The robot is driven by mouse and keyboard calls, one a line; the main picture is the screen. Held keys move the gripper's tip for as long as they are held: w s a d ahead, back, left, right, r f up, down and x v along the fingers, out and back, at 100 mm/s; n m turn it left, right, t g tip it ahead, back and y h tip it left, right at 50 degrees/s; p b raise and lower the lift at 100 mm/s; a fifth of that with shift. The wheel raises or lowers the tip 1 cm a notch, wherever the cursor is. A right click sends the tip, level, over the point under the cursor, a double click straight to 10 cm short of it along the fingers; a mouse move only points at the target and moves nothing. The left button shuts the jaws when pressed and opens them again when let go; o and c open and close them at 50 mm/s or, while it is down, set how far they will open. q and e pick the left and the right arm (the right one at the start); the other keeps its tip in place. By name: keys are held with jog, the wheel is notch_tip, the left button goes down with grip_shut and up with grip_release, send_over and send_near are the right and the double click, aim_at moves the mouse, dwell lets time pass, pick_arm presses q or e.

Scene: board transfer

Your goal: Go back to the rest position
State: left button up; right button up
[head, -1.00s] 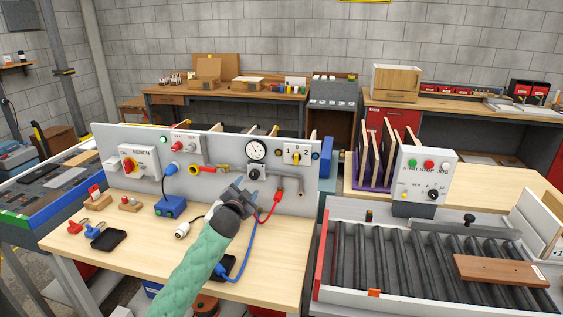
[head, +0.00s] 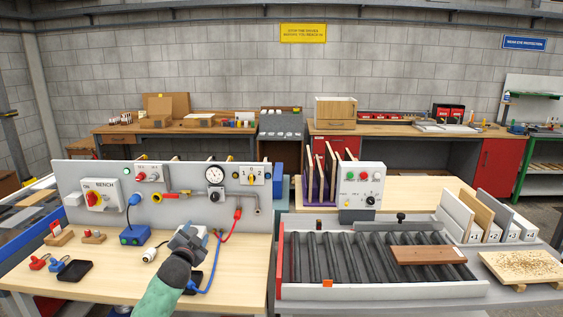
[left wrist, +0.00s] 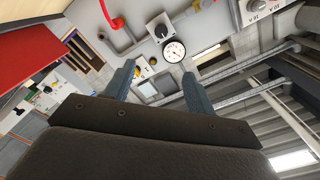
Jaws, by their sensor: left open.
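My left gripper (head: 188,239) is open and empty above the wooden bench top (head: 232,270), in front of the grey panel (head: 92,205). In the left wrist view its two fingers (left wrist: 158,76) stand apart with nothing between them. Beyond them are the gauge (left wrist: 174,51) and a black knob (left wrist: 159,28) on the panel. The gripper covers part of the bench behind it in the head view. My right gripper is not in view.
A roller conveyor (head: 345,261) with a brown board (head: 428,254) is at right.

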pick_arm(q)
jog(key=s+f+g, duration=0.1)
jog(key=s+f, duration=0.2)
jog(key=s+d+f+n+g, duration=0.1)
jog(key=s+f, duration=0.2)
jog(key=f, duration=0.1)
jog(key=s+d+f+n+g, duration=0.1)
jog(key=s+f, duration=0.2)
jog(key=f, duration=0.1)
jog(key=shift+s+d+f+y, duration=0.2)
jog(key=shift+s+f+y, duration=0.05)
jog(key=shift+s+y, duration=0.15)
jog(key=s+d+f+n+g, duration=0.15)
jog(key=s+f+g, duration=0.3)
jog(key=s, duration=1.05)
jog(key=s+d+f+n+g, duration=0.1)
jog(key=s+f+n+g, duration=0.3)
jog(key=s, duration=1)
jog(key=s+d+f+g, duration=0.1)
jog(key=s+f+g, duration=0.35)
jog(key=s, duration=1.05)
jog(key=s+d+f, duration=0.1)
jog(key=s+f, duration=0.1)
jog(key=f, duration=1.9)
jog(key=s+d+f, duration=0.2)
jog(key=s+f, duration=0.1)
jog(key=f, duration=1.9)
jog(key=shift+d+g+h, duration=0.25)
jog(key=shift+g+h, duration=0.05)
jog(key=shift+h, duration=0.1)
